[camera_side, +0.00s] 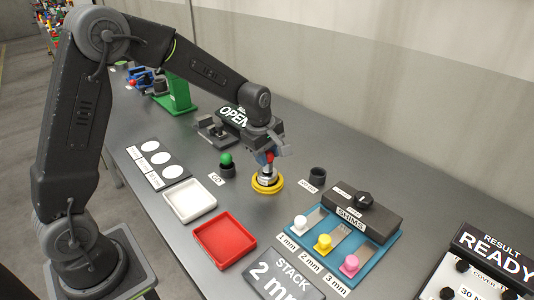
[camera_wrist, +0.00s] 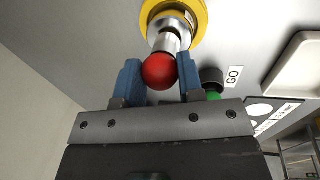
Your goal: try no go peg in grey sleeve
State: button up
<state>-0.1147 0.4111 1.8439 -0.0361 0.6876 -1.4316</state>
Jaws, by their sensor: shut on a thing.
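My gripper (camera_wrist: 159,82) has blue fingertips shut on the red-knobbed no go peg (camera_wrist: 159,71). In the side view my gripper (camera_side: 269,155) is over the yellow ring (camera_side: 267,188), pointing down. A silver-grey sleeve (camera_wrist: 174,22) stands within the yellow ring (camera_wrist: 196,8). The peg's metal shank lines up with the sleeve; I cannot tell how far it is inside, if at all. The green-knobbed peg (camera_side: 226,159) stands in its dark holder by the GO label. The other dark holder (camera_side: 317,174) looks empty.
A white tray (camera_side: 190,210) and a red tray (camera_side: 252,238) lie to the left. A blue shim tray (camera_side: 322,262) with coloured knobs and the dark SHIMS block (camera_side: 362,207) are at right. A grey clamp-like fixture (camera_side: 209,129) stands behind, near an OPEN sign (camera_side: 233,115).

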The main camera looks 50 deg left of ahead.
jog(key=shift+f, duration=0.45)
dwell(1.9)
jog(key=shift+r, duration=2.75)
jog(key=shift+r, duration=0.15)
jog(key=shift+r, duration=0.9)
jog(key=shift+f, duration=3.3)
jog(key=shift+f, duration=0.5)
